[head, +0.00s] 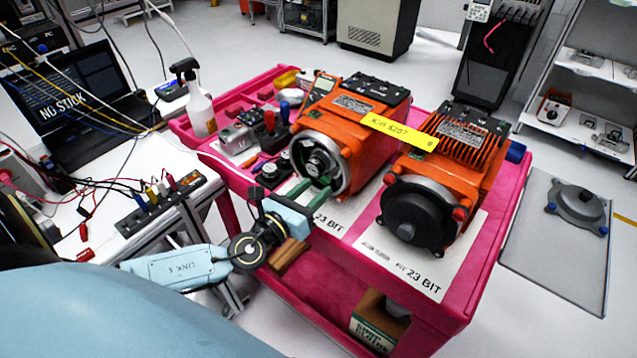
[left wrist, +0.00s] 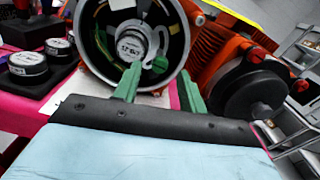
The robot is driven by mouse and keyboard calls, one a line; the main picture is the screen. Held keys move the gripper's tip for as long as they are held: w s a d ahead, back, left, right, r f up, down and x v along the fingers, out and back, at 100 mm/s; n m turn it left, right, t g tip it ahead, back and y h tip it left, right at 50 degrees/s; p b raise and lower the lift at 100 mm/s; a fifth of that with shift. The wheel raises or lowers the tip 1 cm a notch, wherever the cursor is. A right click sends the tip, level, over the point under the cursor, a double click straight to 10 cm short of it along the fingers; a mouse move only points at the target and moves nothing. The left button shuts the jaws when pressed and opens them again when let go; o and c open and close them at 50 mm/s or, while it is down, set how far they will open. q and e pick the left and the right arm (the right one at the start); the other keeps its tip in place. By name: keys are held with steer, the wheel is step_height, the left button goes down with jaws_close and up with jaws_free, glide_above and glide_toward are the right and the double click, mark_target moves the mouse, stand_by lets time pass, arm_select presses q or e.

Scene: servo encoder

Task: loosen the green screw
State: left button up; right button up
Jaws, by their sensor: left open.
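The left orange servo motor (head: 368,121) has its round end open, with a silver encoder (head: 322,162) inside a dark ring. In the left wrist view the encoder (left wrist: 132,42) shows a white-labelled hub. A small green piece (left wrist: 160,64), which looks like the green screw, sits low and right of the hub. My left gripper (head: 308,187) is in front of the lower part of this opening. Its green fingers, also in the left wrist view (left wrist: 158,82), are apart with nothing between them. I cannot tell whether they touch the motor. My right gripper is not in view.
A second orange motor (head: 463,150) with a black round cover stands to the right on the pink cart (head: 487,262). A yellow tag (head: 398,132) lies across both motors. Tools and small parts crowd the cart's left side. A spray bottle (head: 200,108) stands there.

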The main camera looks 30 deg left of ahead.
mark_target(325, 180)
arm_select(q)
steer(key=shift+w+d, duration=0.1)
steer(key=shift+w, duration=1.1)
steer(key=shift+c, duration=0.2)
jaws_close()
